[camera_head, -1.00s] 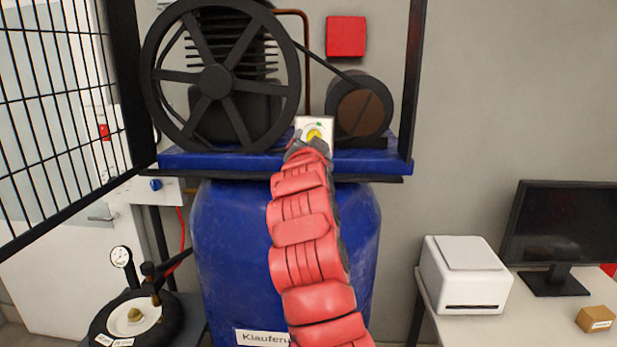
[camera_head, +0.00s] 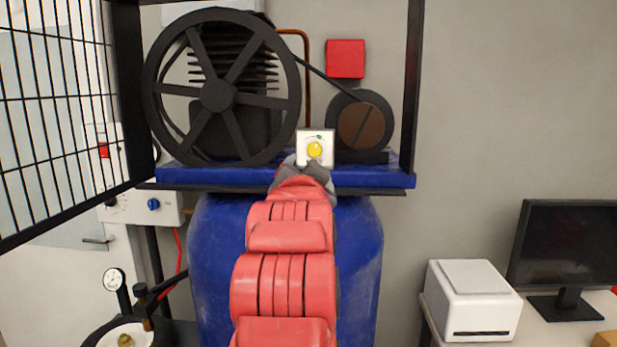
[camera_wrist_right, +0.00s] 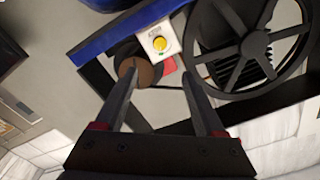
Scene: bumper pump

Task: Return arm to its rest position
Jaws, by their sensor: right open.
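My right arm comes up from the bottom of the head view, with its gripper (camera_head: 314,172) just below a small white switch plate (camera_head: 315,136) with a yellow knob (camera_head: 315,150). In the right wrist view the two fingers of this gripper (camera_wrist_right: 158,72) are apart with nothing between them. The yellow knob (camera_wrist_right: 160,44) shows beyond the fingertips, with a visible gap. My left gripper is in neither view.
A compressor with a large black flywheel (camera_head: 217,97) stands on a blue platform (camera_head: 375,178) above a blue tank (camera_head: 355,260). A black mesh guard (camera_head: 65,110) is at left. A white printer (camera_head: 472,298) and monitor (camera_head: 566,250) are at right. The grey wall at upper right is clear.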

